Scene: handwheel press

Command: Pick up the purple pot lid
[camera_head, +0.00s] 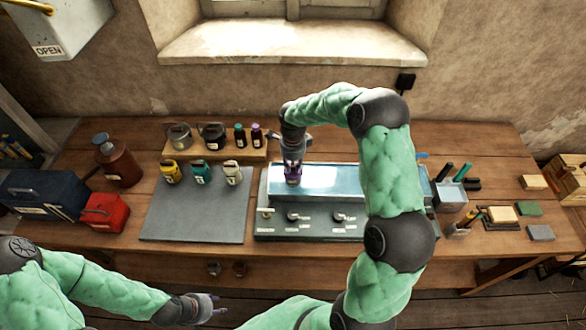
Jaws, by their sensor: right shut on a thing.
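My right gripper (292,172) points down over the left end of the pale-blue-topped press bench unit (330,180). It is shut on a small dark purple thing, which looks like the purple pot lid (293,180). The fingers hide much of it, and I cannot tell whether a pot is below it. My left gripper (212,307) is low in front of the table, apart from everything, its fingers spread and empty.
A wooden rack (180,152) holds a grey can, a black can and two dark bottles, one purple-topped (256,132). A red box (105,212) is left; a grey bin (450,197) is right.

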